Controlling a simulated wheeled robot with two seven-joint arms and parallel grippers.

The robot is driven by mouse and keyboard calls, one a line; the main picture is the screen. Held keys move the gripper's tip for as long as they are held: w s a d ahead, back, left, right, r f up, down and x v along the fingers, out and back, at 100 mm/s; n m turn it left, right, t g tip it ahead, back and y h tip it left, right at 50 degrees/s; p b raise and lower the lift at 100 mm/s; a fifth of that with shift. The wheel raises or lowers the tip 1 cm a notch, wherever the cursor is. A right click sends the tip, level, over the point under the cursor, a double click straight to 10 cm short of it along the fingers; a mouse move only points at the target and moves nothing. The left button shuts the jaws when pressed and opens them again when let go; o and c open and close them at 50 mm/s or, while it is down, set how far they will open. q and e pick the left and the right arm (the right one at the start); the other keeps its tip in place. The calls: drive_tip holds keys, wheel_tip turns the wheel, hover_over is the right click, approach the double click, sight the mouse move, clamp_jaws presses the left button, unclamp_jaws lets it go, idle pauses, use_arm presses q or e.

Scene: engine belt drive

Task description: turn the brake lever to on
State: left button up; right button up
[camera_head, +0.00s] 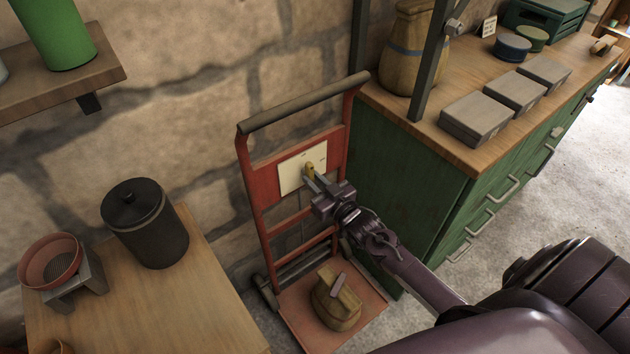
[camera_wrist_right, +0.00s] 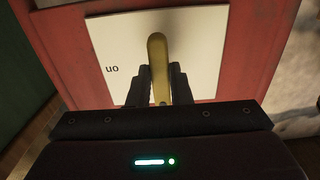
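The brake lever (camera_head: 310,170) is a short yellow handle on a cream plate (camera_head: 291,178) on the red hand truck's frame. In the right wrist view the lever (camera_wrist_right: 157,55) stands nearly upright in the picture, its rounded end at the top. The word "on" shows upside down on the plate (camera_wrist_right: 205,40), to the left of the lever. My right gripper (camera_wrist_right: 162,80) has one finger on each side of the lever, close against it, and looks shut on it. In the head view the right gripper (camera_head: 315,181) reaches the plate from the lower right. My left gripper is out of view.
The red hand truck (camera_head: 262,180) leans by a stone wall, with a sack-like load (camera_head: 336,305) on its base. A green cabinet (camera_head: 420,165) stands close on the right. A wooden table (camera_head: 150,300) with a dark canister (camera_head: 146,225) is on the left.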

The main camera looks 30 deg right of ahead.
clamp_jaws()
drive_tip(key=m+p, duration=0.2)
drive_tip(key=m, duration=0.2)
drive_tip(key=shift+a+r+m, duration=0.1)
drive_tip(key=shift+m, duration=0.2)
drive_tip(key=m+p, duration=0.1)
drive_tip(key=m, duration=0.3)
drive_tip(key=shift+m+p, duration=0.3)
drive_tip(key=shift+p, duration=0.05)
drive_tip(key=m+p, duration=0.1)
drive_tip(key=m, duration=0.3)
drive_tip(key=shift+a+r+p, duration=0.1)
drive_tip(key=shift+p, duration=0.25)
drive_tip(key=shift+m+p, duration=0.7)
drive_tip(key=shift+m, duration=1.7)
